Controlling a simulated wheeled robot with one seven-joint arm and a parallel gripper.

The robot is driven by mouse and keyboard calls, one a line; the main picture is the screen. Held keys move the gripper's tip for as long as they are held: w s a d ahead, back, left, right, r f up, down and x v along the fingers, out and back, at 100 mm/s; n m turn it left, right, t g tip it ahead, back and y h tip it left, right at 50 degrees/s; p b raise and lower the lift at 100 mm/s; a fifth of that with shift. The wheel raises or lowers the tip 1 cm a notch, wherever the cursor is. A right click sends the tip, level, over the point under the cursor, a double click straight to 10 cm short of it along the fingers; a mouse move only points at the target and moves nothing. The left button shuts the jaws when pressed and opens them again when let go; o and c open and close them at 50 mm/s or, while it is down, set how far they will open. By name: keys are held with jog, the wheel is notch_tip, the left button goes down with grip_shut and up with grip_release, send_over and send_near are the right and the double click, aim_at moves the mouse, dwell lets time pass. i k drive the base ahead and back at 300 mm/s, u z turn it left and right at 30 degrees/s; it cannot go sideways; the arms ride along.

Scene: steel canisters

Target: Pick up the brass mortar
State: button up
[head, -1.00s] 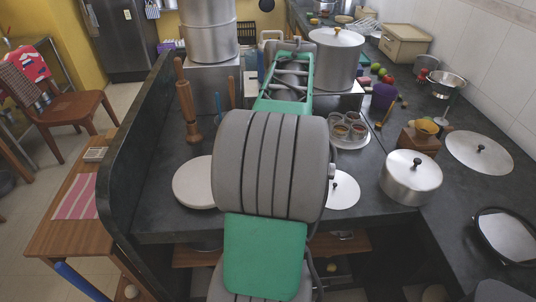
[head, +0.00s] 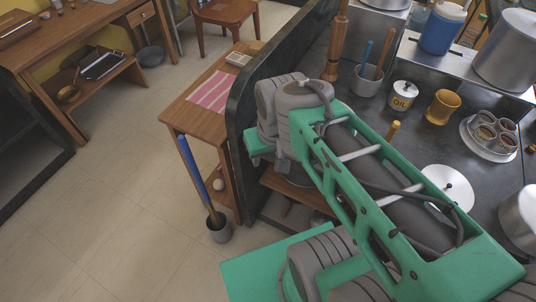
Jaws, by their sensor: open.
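A gold-coloured flared cup, which looks like the brass mortar (head: 443,107), stands upright on the dark counter in the head view. It is between the white OIL canister (head: 402,96) and a round tray of small cups. A short brass-coloured rod (head: 393,130) sticks up nearer to me; its lower end is hidden behind my green arm link. My arm crosses the front of the counter, with its grey joints over the counter's left end. My gripper does not show, and nothing in view touches the mortar.
A pot with wooden and blue handles (head: 367,80) and a tall wooden mill (head: 337,40) stand behind on the left. The tray of cups (head: 509,154) is at right. A raised dark panel (head: 240,115) edges the counter's left. Open floor lies left.

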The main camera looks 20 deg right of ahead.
aim_at(442, 108)
jog(key=z, duration=2)
